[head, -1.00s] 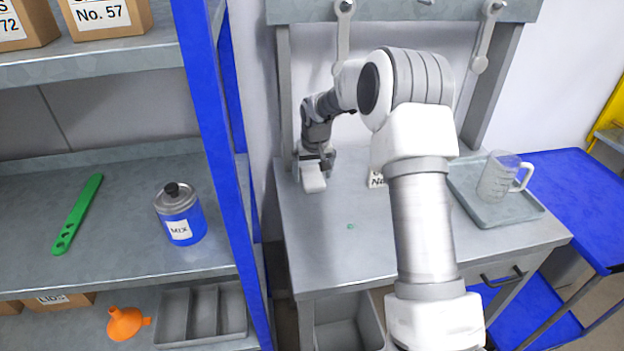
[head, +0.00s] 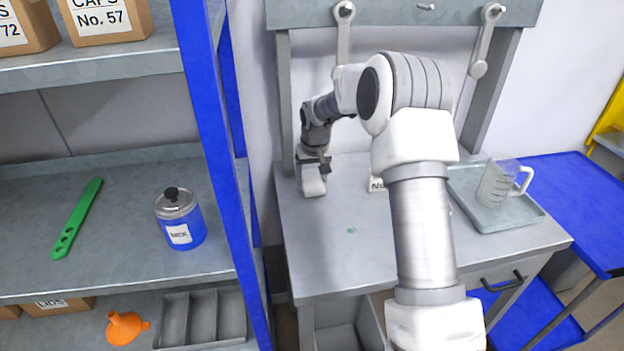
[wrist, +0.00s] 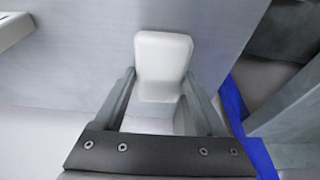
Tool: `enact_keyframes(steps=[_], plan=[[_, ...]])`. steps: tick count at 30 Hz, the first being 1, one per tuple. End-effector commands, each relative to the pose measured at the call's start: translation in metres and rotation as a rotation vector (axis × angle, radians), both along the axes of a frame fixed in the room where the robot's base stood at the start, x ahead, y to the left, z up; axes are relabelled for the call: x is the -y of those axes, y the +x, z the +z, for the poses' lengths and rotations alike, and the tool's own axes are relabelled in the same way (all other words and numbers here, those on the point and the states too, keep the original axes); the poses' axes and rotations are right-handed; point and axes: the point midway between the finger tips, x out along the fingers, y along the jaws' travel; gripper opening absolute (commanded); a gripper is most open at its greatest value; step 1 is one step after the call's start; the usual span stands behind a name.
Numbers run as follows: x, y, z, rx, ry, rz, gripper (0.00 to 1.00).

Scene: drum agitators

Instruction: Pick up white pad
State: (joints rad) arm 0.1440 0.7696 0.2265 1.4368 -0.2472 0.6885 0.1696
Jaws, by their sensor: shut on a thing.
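The white pad (head: 313,184) is a small white block with rounded edges. It is at the left side of the grey workbench (head: 330,262), near its back corner. My gripper (head: 314,172) is above the bench and shut on the pad. In the wrist view the white pad (wrist: 163,62) stands between the two grey fingers of my gripper (wrist: 160,100), its far part extending past them. Whether the pad touches the bench top is hard to tell.
A grey tray (head: 470,212) with a clear measuring jug (head: 497,184) is at the bench's right. A white label (head: 377,184) is partly hidden by my arm. A blue shelf post (head: 222,150) stands left of the bench. A small green spot (head: 351,231) marks the clear middle.

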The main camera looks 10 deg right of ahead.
Motion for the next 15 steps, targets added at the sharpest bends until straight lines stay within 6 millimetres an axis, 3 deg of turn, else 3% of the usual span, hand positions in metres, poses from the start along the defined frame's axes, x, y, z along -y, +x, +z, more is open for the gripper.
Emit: enact_keyframes(steps=[8, 15], plan=[[0.000, 0.001, 0.037, 0.005, -0.001, 0.001, 0.13], [0.041, -0.023, 0.066, 0.002, -0.001, -0.005, 0.13]])
